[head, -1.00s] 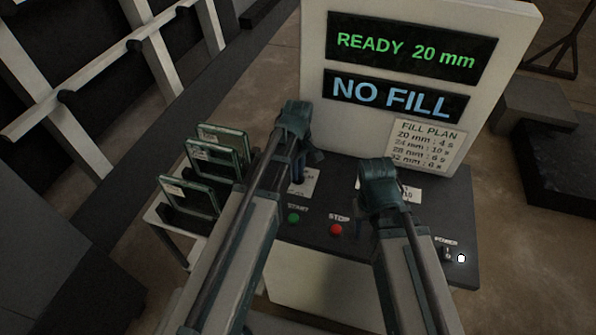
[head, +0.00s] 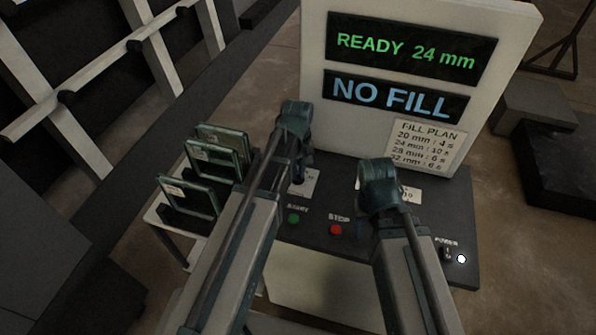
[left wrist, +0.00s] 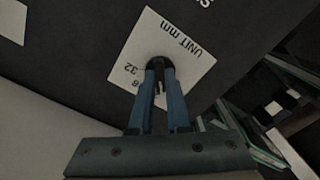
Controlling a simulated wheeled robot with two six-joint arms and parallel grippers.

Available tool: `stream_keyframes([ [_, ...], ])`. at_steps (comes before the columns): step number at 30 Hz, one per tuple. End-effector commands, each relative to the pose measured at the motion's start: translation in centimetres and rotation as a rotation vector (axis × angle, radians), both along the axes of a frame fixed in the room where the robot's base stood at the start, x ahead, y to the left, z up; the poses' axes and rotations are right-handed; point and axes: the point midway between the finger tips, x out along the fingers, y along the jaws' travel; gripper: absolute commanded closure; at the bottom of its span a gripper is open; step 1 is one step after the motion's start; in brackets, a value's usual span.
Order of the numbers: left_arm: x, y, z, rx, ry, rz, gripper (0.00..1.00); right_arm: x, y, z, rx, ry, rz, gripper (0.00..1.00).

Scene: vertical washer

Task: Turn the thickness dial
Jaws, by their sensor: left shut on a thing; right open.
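The thickness dial (left wrist: 160,66) is a small black knob in the middle of a white scale plate (left wrist: 187,62) marked "UNIT mm". My left gripper (left wrist: 160,78) is shut on the dial, with blue fingers on both sides of it. In the head view my left gripper (head: 298,178) is over the same plate, and the dial is mostly hidden by it. The upper display (head: 405,53) reads "READY 24 mm". My right gripper (head: 364,218) is open above the panel at the right, largely hidden behind its own wrist.
The dark control panel (head: 325,205) carries a green start button (head: 293,218), a red stop button (head: 336,230) and a power switch (head: 447,254) with a lit white lamp. A lower display (head: 395,96) reads "NO FILL". Glass units (head: 190,195) stand in a rack at left.

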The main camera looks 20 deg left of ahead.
Motion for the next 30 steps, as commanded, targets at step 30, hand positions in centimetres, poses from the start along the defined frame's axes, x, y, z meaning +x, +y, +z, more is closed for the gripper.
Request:
stream_keyframes([
  [30,-0.01,0.00,-0.01,0.000,0.000,-0.338,1.00,0.00,0.00,-0.01,0.000,0.000,0.000,0.50],
])
